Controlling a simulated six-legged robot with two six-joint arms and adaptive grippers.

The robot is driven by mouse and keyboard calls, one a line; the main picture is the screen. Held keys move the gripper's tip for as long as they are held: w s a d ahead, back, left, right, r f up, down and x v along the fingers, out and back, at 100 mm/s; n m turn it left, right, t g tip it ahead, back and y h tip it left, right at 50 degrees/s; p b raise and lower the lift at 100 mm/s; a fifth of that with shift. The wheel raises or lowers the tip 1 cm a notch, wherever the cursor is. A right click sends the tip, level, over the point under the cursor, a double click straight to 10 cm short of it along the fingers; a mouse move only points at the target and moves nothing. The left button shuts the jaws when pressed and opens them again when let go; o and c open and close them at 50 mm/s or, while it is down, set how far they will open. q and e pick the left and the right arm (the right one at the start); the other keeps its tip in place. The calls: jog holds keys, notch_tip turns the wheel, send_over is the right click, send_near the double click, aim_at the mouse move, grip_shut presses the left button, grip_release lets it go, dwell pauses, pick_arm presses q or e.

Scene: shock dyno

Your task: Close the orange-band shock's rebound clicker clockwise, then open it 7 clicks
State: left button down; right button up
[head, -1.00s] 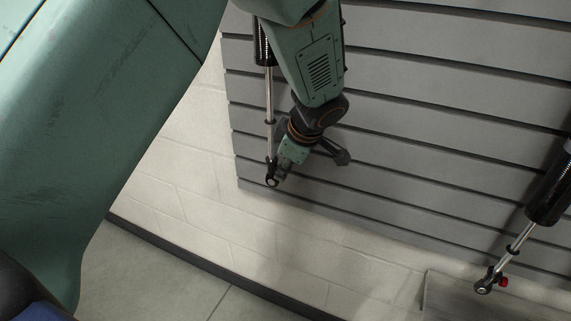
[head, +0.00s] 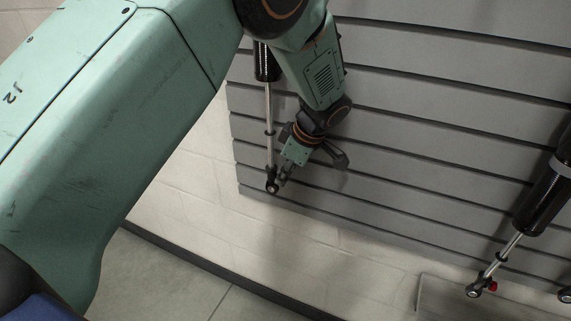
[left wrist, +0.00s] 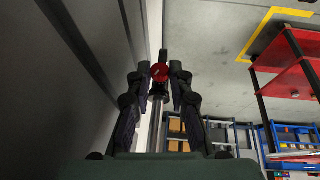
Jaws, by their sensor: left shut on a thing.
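A shock (head: 269,110) hangs on the slatted wall with its black body at the top and a thin bright rod running down to a black lower eye (head: 272,187). No orange band shows on the part in view. My left gripper (head: 282,178) is at the lower end of this shock, beside the eye. In the left wrist view a red clicker knob (left wrist: 159,72) sits between the fingertips, which are shut on it. In the head view that knob is hidden by the gripper. My right gripper is in no view.
A second shock (head: 540,195) hangs at the right, with a red knob (head: 492,287) by its lower eye. Another eye (head: 565,296) shows at the right edge. The grey slatted wall (head: 430,150) is close behind the gripper. The left wrist view shows a red shelf rack (left wrist: 290,70).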

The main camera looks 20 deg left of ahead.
pick_arm(q)
jog(key=shift+g+p, duration=0.3)
jog(key=c, duration=1.2)
grip_release()
jog(key=v, duration=0.7)
jog(key=shift+r, duration=0.3)
jog(key=shift+d, duration=0.1)
